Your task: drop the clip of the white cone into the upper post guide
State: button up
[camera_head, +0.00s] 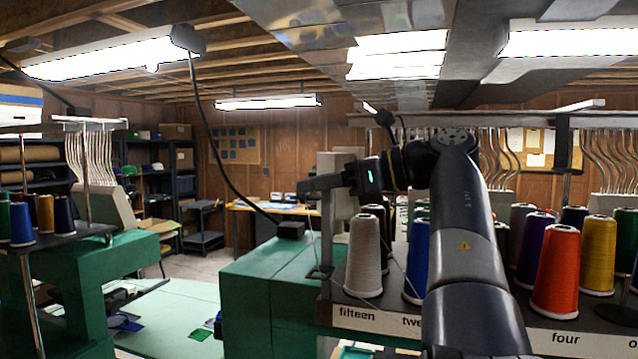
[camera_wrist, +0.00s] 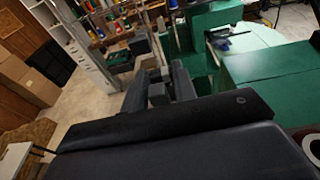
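The white cone (camera_head: 363,256) stands upright on the rack above the label "fifteen" in the head view. My gripper (camera_head: 308,186) reaches left, above and left of the cone, beside a thin upright post (camera_head: 326,232). A dark fitting (camera_head: 320,272) sits low on this post; I cannot make out the upper guide. A thin pale line hangs beneath the fingertips, perhaps thread. In the wrist view my two dark fingers (camera_wrist: 158,80) stand apart, with a small grey block (camera_wrist: 158,95) between them. I cannot tell whether this block is the clip or whether the fingers grip it.
A blue cone (camera_head: 416,262), an orange cone (camera_head: 556,270) and a yellow cone (camera_head: 598,255) stand on the rack to the right. A green machine housing (camera_head: 262,290) is below my gripper. A black cable (camera_head: 215,140) hangs at the left. Open air lies left of the gripper.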

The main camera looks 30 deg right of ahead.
jog(key=o, duration=0.5)
jog(key=shift+c, duration=0.2)
jog(key=v, duration=1)
jog(key=shift+s+d+r, duration=0.15)
jog(key=shift+s+d, duration=0.1)
jog(key=shift+s, duration=0.05)
jog(key=x, duration=1.1)
